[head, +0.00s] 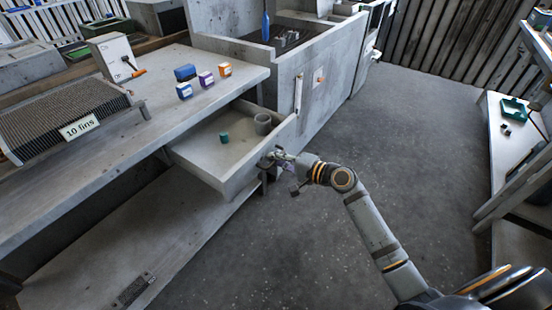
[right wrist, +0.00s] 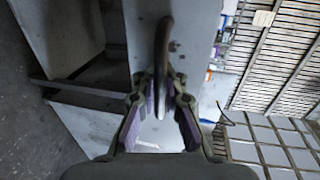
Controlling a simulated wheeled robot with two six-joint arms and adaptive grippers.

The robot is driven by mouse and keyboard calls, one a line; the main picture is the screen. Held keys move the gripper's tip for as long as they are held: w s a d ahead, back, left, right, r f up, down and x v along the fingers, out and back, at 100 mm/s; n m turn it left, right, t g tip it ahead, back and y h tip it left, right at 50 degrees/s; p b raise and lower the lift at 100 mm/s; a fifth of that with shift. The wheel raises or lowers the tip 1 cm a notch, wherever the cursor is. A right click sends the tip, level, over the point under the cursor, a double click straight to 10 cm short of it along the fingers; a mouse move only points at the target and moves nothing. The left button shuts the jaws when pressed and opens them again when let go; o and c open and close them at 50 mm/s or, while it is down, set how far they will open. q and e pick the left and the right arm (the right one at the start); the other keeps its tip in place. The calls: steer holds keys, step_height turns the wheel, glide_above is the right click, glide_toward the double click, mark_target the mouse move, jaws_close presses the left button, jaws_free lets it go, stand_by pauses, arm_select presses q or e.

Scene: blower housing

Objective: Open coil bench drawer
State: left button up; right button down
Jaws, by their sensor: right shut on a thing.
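The coil bench drawer (head: 205,152) stands pulled out from under the bench top in the head view. A small teal cylinder (head: 224,138) and a grey cup-like piece (head: 263,124) stand inside it. My right gripper (head: 276,157) is at the outer face of the drawer front. In the right wrist view the purple-padded fingers (right wrist: 160,105) are on either side of a dark curved handle (right wrist: 164,45), shut on it. The exact contact is partly hidden. My left gripper is not in view.
The bench top (head: 165,95) holds a finned coil (head: 65,112) labelled "10 fins" and blue, purple and orange boxes (head: 206,79). A grey cabinet (head: 325,85) stands beyond the drawer. The floor (head: 420,130) to the right is clear up to a side bench (head: 495,130).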

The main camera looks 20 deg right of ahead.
steer(key=shift+s+r, duration=0.1)
stand_by(0.3)
steer(key=c, duration=1.7)
jaws_free()
steer(key=shift+d, duration=0.1)
steer(key=v, duration=0.7)
steer(key=shift+s, duration=0.2)
steer(key=shift+d, duration=0.1)
